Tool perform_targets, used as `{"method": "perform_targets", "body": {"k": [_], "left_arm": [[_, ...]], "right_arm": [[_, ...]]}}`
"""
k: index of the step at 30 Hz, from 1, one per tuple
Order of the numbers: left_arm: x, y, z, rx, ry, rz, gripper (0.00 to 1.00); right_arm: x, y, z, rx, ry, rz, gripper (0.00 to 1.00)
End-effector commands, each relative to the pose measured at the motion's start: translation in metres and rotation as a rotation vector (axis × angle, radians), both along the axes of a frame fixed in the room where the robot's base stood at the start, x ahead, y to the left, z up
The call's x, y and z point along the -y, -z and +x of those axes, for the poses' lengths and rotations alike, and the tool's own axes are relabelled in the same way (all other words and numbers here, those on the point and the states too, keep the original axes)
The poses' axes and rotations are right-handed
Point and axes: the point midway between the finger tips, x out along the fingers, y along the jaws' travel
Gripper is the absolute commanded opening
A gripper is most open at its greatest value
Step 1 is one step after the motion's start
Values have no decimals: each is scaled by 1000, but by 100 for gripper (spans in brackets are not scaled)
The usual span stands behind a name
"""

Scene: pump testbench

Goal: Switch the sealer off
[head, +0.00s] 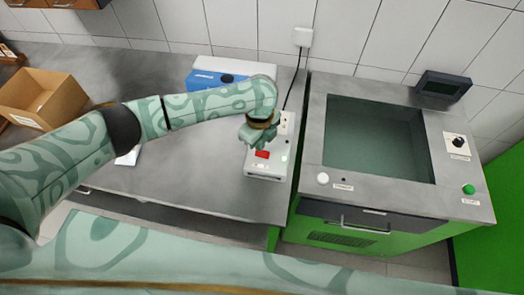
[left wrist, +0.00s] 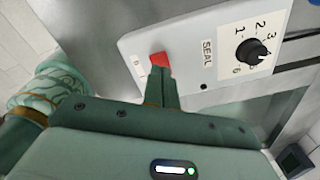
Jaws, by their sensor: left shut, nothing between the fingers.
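The sealer (head: 277,168) is a pale grey box near the right end of the bench. Its red switch (head: 262,154) faces up. In the left wrist view, the sealer's panel (left wrist: 200,45) shows the red switch (left wrist: 159,59) with small marks beside it, a SEAL label and a black numbered dial (left wrist: 251,52). My left gripper (head: 258,135) is over the sealer, shut and empty. In the left wrist view its fingertips (left wrist: 166,78) are right at the red switch and partly cover it; I cannot tell whether they touch. My right gripper is not in view.
A blue and white box (head: 215,73) stands behind my left arm. An open cardboard box (head: 42,98) is at the far left. The green-sided test bench (head: 370,200) with a sunken basin stands right of the sealer, across a narrow gap. A cable runs up to a wall socket (head: 303,37).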

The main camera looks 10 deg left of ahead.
Motion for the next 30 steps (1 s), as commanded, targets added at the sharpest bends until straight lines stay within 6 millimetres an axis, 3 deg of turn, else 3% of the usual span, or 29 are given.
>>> {"method": "perform_targets", "body": {"k": [30], "left_arm": [[0,15,0,0,0,-1,0]], "right_arm": [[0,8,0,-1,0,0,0]]}}
